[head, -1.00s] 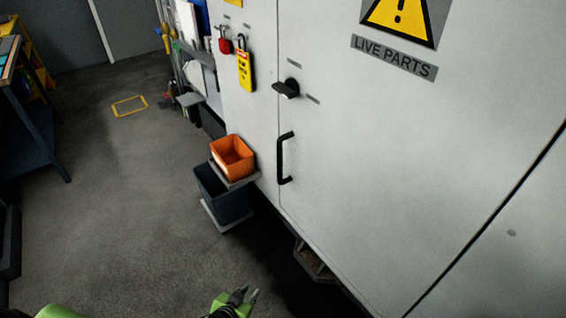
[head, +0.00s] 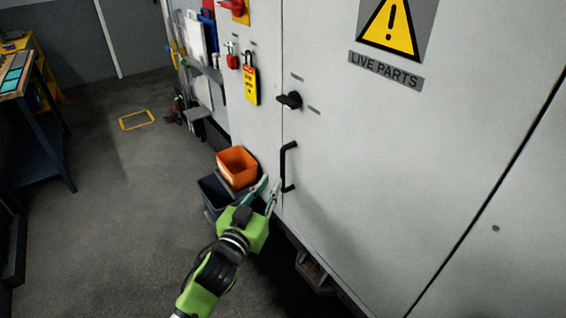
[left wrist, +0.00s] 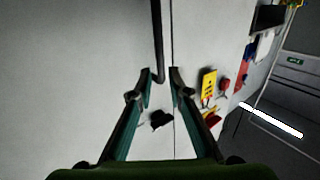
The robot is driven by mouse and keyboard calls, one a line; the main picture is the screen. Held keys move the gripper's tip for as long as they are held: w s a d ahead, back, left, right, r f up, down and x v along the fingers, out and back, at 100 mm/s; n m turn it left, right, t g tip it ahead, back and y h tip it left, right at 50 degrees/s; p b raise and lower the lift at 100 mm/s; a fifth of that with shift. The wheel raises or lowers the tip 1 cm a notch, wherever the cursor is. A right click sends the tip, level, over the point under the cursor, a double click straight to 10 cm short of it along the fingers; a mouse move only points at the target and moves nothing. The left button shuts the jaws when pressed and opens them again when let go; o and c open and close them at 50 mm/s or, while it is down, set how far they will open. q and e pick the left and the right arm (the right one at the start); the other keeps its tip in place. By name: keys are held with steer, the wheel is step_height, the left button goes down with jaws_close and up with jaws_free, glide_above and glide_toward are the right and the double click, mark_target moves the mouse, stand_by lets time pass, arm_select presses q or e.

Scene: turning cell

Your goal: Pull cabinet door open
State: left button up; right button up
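The white cabinet door (head: 390,170) is shut, with its seam closed along the left edge. A black bar handle (head: 285,165) stands upright on it near that seam, below a black turn latch (head: 290,99). My left gripper (head: 271,185) is open and empty, just left of the handle's lower end. In the left wrist view its fingertips (left wrist: 161,73) show on either side of one end of the handle (left wrist: 157,35). I cannot tell whether they reach around it or touch it. The latch also shows there between the fingers (left wrist: 161,121). My right gripper is not in view.
An orange bin (head: 238,167) and a dark bin (head: 214,194) stand left of the door, close to my left gripper. A red padlock (head: 232,61) and yellow tag (head: 251,84) hang above. A blue workbench (head: 40,150) is at far left. The floor between is clear.

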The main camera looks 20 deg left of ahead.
mark_target(282, 166)
arm_select(q)
steer(key=w, duration=0.3)
steer(key=w+p, duration=0.1)
steer(key=w, duration=0.5)
steer(key=shift+w+d+p, duration=0.3)
steer(key=shift+d, duration=0.1)
jaws_close()
